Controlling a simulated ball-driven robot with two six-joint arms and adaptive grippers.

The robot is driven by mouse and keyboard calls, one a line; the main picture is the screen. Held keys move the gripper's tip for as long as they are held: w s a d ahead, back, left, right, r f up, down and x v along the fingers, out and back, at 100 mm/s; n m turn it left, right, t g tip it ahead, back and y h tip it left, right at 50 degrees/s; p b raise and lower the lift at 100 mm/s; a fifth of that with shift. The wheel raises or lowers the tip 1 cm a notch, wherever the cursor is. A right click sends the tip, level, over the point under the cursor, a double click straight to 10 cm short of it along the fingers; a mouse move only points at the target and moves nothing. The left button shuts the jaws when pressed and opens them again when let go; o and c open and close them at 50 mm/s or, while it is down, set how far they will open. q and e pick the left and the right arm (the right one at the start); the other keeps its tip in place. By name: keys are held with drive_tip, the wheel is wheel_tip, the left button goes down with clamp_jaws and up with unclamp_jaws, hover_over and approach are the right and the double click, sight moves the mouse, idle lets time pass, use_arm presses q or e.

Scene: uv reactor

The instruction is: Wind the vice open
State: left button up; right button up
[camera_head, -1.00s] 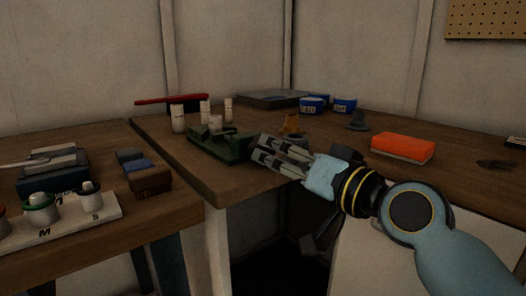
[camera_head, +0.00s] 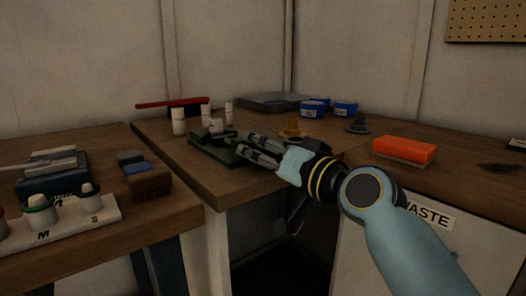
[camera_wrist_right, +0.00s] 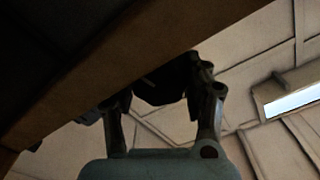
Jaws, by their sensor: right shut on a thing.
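The green vice (camera_head: 211,149) sits at the front left corner of the rear bench. My right gripper (camera_head: 245,148) reaches in from the right, at the vice's right end. In the right wrist view, the fingers of my right gripper (camera_wrist_right: 163,105) stand on either side of a dark part of the vice (camera_wrist_right: 160,85), taken to be its handle. The handle's shape is hidden by the fingers and the dark. My left gripper is not in view.
White cylinders (camera_head: 179,121) stand behind the vice. An amber stand (camera_head: 293,128) is behind my gripper, with blue tubs (camera_head: 314,108) farther back. An orange-topped block (camera_head: 404,149) lies to the right. The left bench holds a labelled rack (camera_head: 66,225) and a brown block (camera_head: 149,185).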

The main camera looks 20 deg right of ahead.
drive_tip(key=shift+n, duration=0.3)
drive_tip(key=shift+n+b, duration=0.65)
drive_tip(key=shift+n, duration=0.25)
drive_tip(key=n+b, duration=0.1)
drive_tip(key=n, duration=0.1)
drive_tip(key=shift+n, duration=0.4)
drive_tip(key=shift+a+n+b, duration=0.1)
drive_tip(key=shift+n+b, duration=0.35)
drive_tip(key=shift+n, duration=0.75)
